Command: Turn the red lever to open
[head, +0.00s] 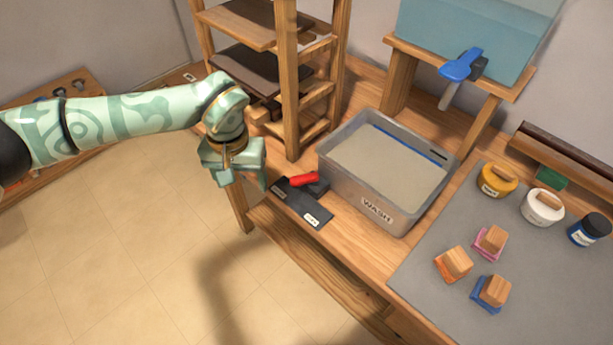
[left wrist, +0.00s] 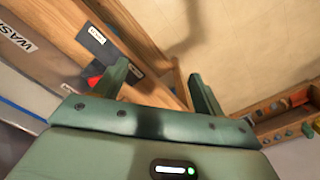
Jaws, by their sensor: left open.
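The red lever (head: 304,179) sits on a dark block at the front edge of the wooden workbench, beside a dark plate (head: 305,212) with a small white label. In the left wrist view a bit of the red lever (left wrist: 94,80) shows just left of one finger, partly hidden by it. The labelled plate (left wrist: 108,47) is above it there. My left gripper (head: 239,178) is open and empty, to the left of the lever in the head view and apart from it. Its two fingers (left wrist: 162,78) stand apart in the left wrist view. My right gripper is in neither view.
A grey basin (head: 345,178) marked WASH stands right of the lever. A wooden rack (head: 290,80) rises behind it. A blue tank with a blue tap (head: 461,66) is at the back. Jars and stamps lie on a grey mat (head: 425,285). Floor is clear at left.

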